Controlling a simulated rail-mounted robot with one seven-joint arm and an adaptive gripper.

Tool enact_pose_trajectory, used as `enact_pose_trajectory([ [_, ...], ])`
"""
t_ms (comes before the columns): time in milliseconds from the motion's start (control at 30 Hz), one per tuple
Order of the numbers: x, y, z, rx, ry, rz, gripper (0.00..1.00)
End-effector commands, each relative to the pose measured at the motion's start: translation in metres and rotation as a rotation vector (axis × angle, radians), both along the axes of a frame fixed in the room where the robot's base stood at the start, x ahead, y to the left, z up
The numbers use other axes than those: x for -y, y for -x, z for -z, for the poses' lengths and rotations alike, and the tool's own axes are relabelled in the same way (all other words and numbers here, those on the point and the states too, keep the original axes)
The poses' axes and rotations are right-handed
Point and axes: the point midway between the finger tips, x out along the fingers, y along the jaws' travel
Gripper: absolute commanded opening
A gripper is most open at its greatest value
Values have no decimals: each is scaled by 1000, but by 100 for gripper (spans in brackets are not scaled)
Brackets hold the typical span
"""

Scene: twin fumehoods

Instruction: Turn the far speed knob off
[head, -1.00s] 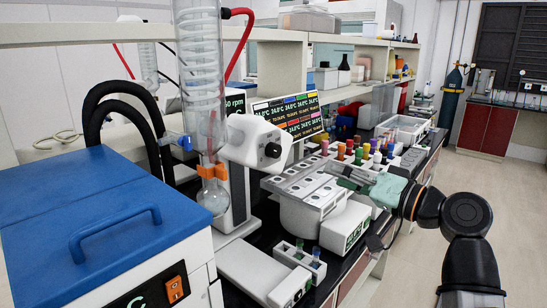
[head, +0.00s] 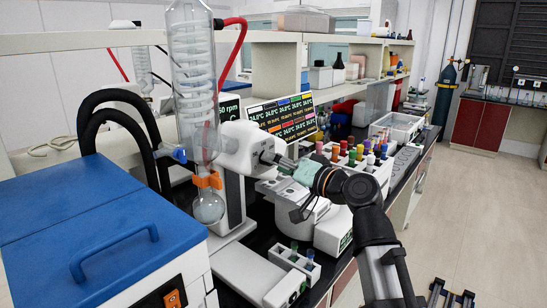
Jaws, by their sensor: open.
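The white drive head (head: 238,143) of the rotary evaporator stands left of centre in the head view. A black round knob (head: 266,157) sits on its right-hand face, now largely covered by my fingers. My gripper (head: 275,160), with a teal body, reaches in from the right with its fingertips at this knob. It is open; I cannot tell whether the fingers touch the knob or straddle it. A dark display with an rpm reading (head: 230,110) is partly hidden behind the drive head. No other speed knob is clear to me.
The glass condenser (head: 193,70) and flask (head: 208,207) stand close left of the drive head. A blue-lidded bath (head: 60,230) fills the lower left. A rack of coloured-cap vials (head: 355,155) and a small tube rack (head: 298,262) stand on the bench. The floor at right is mostly clear.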

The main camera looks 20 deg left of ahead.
Motion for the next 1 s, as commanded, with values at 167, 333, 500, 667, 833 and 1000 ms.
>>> enact_pose_trajectory([
  [167, -13, -6, 0, 0, 1, -1, 63],
  [333, -15, -7, 1, 1, 1, 1, 63],
  [500, -15, -7, 1, 1, 0, 0, 63],
  [667, -15, -7, 0, 1, 0, 0, 10],
  [833, -15, -7, 0, 1, 0, 0, 3],
  [1000, -15, -7, 2, 13, 5, 0, 3],
])
